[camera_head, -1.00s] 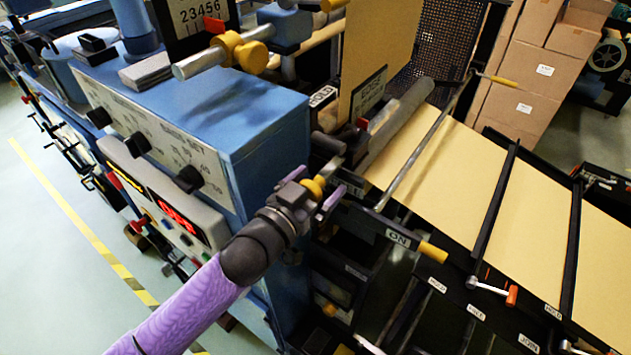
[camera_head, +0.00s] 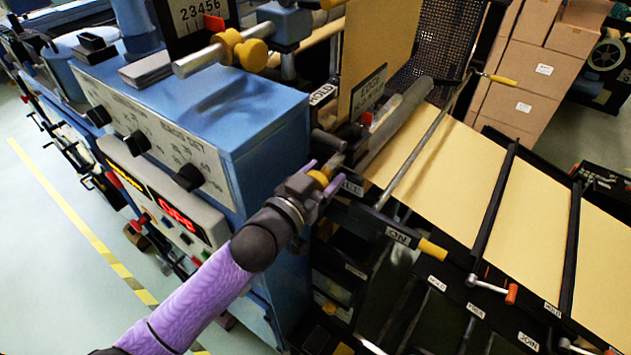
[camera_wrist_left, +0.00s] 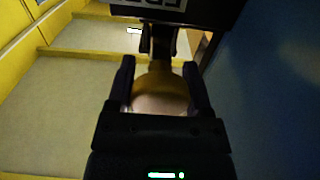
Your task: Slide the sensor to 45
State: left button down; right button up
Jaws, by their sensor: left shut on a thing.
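My left gripper (camera_head: 324,176) is at the near right side of the blue machine, its purple fingers shut on a yellow knob (camera_head: 319,180). The knob also shows between the dark fingers in the left wrist view (camera_wrist_left: 160,95). A metal rod runs from the knob toward the roller. I take this knob as the sensor's handle. Just beyond it stands a scale plate marked EDGE (camera_head: 369,91), with a red pointer (camera_head: 366,118) at its lower edge. The plate's numbers are too small to read. The right gripper is not in view.
The blue cabinet (camera_head: 265,155) with dials and a red display (camera_head: 177,217) stands left of the gripper. A yellow-ended ON lever (camera_head: 432,250) lies to the right. Brown paper web (camera_head: 450,165) runs over rollers at the right. Cardboard boxes (camera_head: 525,80) stand behind.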

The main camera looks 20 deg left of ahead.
pick_arm(q)
jog(key=shift+w+d, duration=0.15)
jog(key=shift+w, duration=0.2)
grip_release()
jog(key=shift+s, duration=0.1)
jog(key=b+v, duration=0.1)
jog(key=v, duration=0.8)
jog(key=shift+s+b, duration=0.35)
jog(key=shift+a, duration=0.2)
